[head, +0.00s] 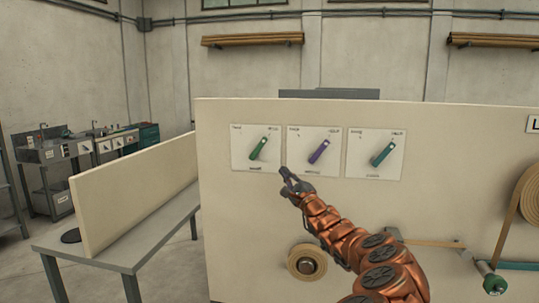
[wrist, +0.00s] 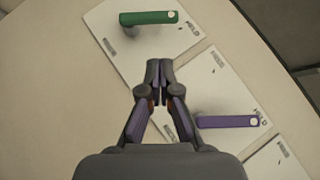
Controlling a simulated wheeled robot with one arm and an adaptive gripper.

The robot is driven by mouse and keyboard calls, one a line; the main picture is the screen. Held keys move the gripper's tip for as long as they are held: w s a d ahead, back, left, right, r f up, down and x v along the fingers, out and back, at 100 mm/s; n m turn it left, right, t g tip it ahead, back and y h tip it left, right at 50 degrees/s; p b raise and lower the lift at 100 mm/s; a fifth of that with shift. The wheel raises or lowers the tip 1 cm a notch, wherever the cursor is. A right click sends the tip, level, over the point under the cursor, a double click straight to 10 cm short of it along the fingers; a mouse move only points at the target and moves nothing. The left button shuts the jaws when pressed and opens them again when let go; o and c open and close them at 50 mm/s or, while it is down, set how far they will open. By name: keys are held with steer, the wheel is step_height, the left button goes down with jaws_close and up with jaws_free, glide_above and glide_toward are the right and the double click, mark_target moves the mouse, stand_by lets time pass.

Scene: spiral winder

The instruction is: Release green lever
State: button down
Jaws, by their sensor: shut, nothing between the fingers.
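The green lever (head: 259,148) is on the left plate of the cream panel, tilted with its upper end to the right. It also shows at the top of the wrist view (wrist: 149,17). My gripper (head: 284,171) is shut and empty, a little below and right of the green lever in the head view. In the wrist view my gripper's fingertips (wrist: 159,63) are together in front of the green lever's plate, apart from the lever. Whether the fingertips touch the panel, I cannot tell.
A purple lever (head: 319,151) is on the middle plate and a teal lever (head: 383,153) on the right plate. The cream panel (head: 450,190) carries a small roll (head: 307,263) and a large tan roll (head: 530,195). A low table (head: 120,250) stands at left.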

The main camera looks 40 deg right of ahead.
mark_target(258, 149)
steer(key=shift+s+d+f+m+h, duration=0.2)
steer(key=shift+s+d+f+h, duration=0.05)
steer(key=shift+d, duration=0.25)
steer(key=shift+s+d+f+m+h, duration=0.2)
steer(key=shift+s+d+h, duration=0.05)
steer(key=shift+d, duration=0.25)
steer(key=p+x, duration=0.4)
steer(key=x, duration=0.5)
steer(key=shift+w+d+r, duration=0.1)
steer(key=shift+w, duration=0.2)
steer(key=shift+w+a+r+p, duration=0.35)
steer(key=shift+w+r, duration=0.1)
steer(key=shift+w, duration=0.1)
steer(key=shift+w+a+r+p, duration=0.25)
steer(key=shift+w+r+p, duration=0.05)
steer(key=shift+w+r, duration=0.25)
steer(key=shift+w+a+r, duration=0.2)
steer(key=shift+w+a, duration=0.15)
steer(key=shift+w, duration=0.15)
steer(key=shift+a, duration=0.1)
